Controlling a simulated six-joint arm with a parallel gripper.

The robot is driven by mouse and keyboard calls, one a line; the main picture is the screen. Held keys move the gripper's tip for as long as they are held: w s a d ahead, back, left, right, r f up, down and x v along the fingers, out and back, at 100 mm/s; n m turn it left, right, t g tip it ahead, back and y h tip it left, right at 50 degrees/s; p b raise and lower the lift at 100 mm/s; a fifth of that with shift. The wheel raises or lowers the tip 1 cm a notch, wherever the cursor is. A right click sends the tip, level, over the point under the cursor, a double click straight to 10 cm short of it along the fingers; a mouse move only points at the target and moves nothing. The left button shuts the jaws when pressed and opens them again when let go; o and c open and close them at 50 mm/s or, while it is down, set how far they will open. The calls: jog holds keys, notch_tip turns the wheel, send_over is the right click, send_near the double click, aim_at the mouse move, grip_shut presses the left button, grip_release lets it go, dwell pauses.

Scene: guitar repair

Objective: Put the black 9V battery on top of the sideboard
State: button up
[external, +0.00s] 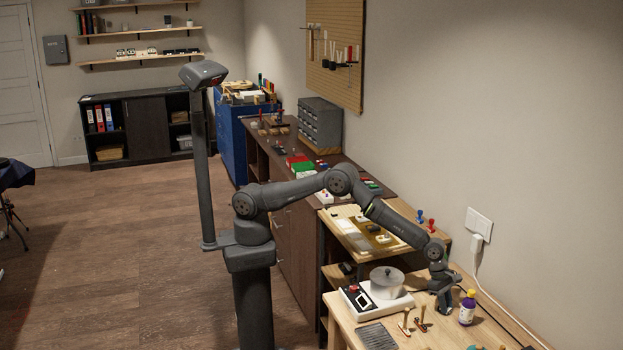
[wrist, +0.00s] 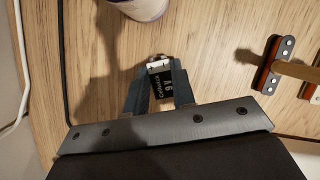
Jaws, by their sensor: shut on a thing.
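The black 9V battery (wrist: 162,85) is between the two fingers of my gripper (wrist: 159,84) in the wrist view. Its printed label and pale terminal end show. My gripper is shut on it, just over the light wood workbench. In the external view my gripper (external: 441,303) points down at the bench, and the battery is too small or hidden to make out. The dark brown sideboard (external: 292,229) stands along the wall beyond the bench. Its top carries red and green boxes and other small items.
A wooden shelf unit (external: 365,238) with a tray stands between bench and sideboard. A white cable (external: 477,262) hangs behind.

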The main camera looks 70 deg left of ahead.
jog(key=o, duration=1)
jog(key=shift+f, duration=0.1)
jog(key=v, duration=1.1)
jog(key=shift+r, duration=0.3)
jog(key=shift+o, duration=1.1)
jog(key=shift+a+r, duration=0.2)
jog(key=shift+r, duration=0.15)
